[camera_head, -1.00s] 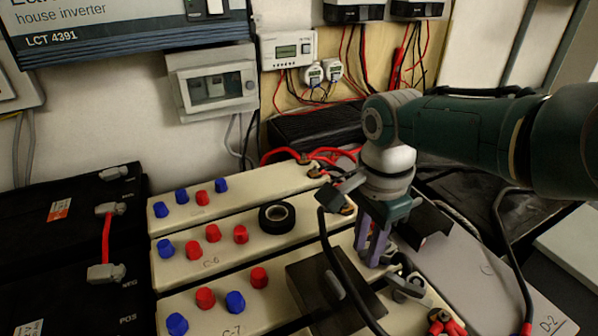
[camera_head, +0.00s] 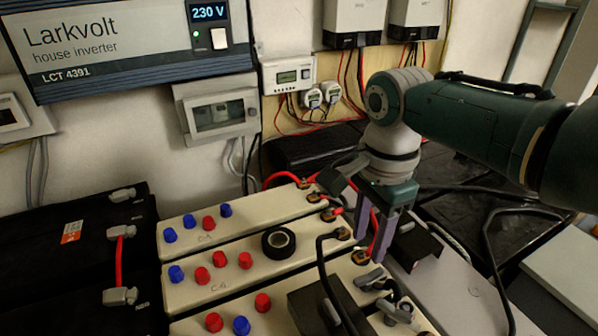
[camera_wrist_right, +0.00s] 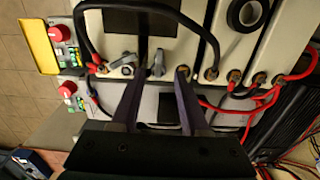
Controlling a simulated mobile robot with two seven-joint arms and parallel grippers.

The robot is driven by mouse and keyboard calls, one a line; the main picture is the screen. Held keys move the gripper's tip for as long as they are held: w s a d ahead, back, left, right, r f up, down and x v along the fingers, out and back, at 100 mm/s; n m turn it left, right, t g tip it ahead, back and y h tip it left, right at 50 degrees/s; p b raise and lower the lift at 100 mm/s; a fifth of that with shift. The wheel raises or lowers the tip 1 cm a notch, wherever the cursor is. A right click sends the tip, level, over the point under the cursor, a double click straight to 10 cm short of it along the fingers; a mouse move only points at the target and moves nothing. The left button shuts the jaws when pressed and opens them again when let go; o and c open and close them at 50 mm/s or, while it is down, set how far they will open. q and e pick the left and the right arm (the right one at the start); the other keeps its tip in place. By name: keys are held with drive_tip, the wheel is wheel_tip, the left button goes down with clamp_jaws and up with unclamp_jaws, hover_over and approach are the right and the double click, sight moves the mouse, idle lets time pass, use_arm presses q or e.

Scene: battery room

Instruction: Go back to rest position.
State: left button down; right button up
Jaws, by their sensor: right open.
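My right gripper (camera_head: 380,236) is in the head view at right of centre, pointing down with its purple fingers apart and nothing between them. It hangs above the terminal end of the cream batteries. The right wrist view also shows its two fingers (camera_wrist_right: 160,100) spread over the battery terminals and cables. The cream batteries (camera_head: 215,290) lie in rows below and left of the gripper, with red and blue caps (camera_head: 219,259) on them. My left gripper does not show in either view.
A black tape roll (camera_head: 279,242) lies on a cream battery. A black cable (camera_head: 322,265) and red cables (camera_head: 285,176) loop near the gripper. Black batteries (camera_head: 75,250) stand at left. The inverter (camera_head: 130,45) and meter boxes hang on the wall behind.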

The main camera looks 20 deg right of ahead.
drive_tip(key=shift+r, duration=0.25)
drive_tip(key=s+a+r+n+t+p, duration=0.1)
drive_tip(key=s+a+n+t+p, duration=0.3)
drive_tip(key=s+n, duration=0.6)
drive_tip(key=s+r+n+p, duration=0.2)
drive_tip(key=s+r+n, duration=0.7)
drive_tip(key=s+r, duration=0.2)
wheel_tip(320, 180, up, 38)
drive_tip(key=p, duration=3.7)
drive_tip(key=shift+a+f, duration=0.15)
